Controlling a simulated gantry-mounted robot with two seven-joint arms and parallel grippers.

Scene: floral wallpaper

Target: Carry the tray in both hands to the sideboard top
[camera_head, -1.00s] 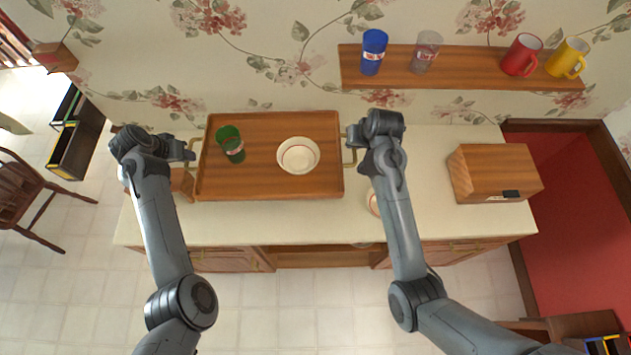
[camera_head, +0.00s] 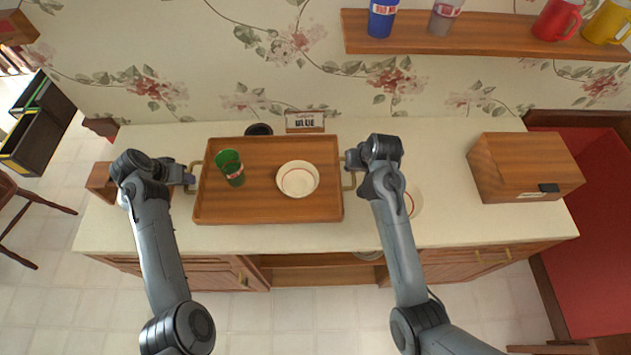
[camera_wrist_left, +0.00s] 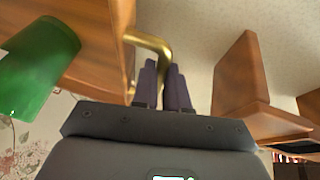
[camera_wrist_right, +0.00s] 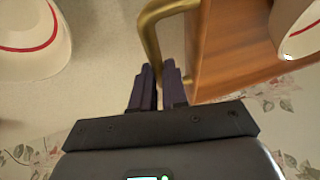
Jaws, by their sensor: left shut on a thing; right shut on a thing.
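The wooden tray (camera_head: 265,208) is over the pale sideboard top (camera_head: 450,225) in the head view; whether it touches the top I cannot tell. A green cup (camera_head: 229,166) and a white bowl (camera_head: 298,180) with a red ring stand in it. My left gripper (camera_head: 191,178) is shut on the tray's left brass handle, which shows in the left wrist view (camera_wrist_left: 150,42). My right gripper (camera_head: 352,163) is shut on the right brass handle, which shows in the right wrist view (camera_wrist_right: 152,35). The tray looks about level.
A wooden box (camera_head: 525,165) stands on the right of the top. A dish (camera_head: 413,201) is partly hidden by my right arm. A wooden piece (camera_head: 100,181) is at left. Behind the tray are a "BLUE" sign (camera_head: 305,121) and a dark round thing (camera_head: 258,130). A wall shelf (camera_head: 480,38) holds mugs.

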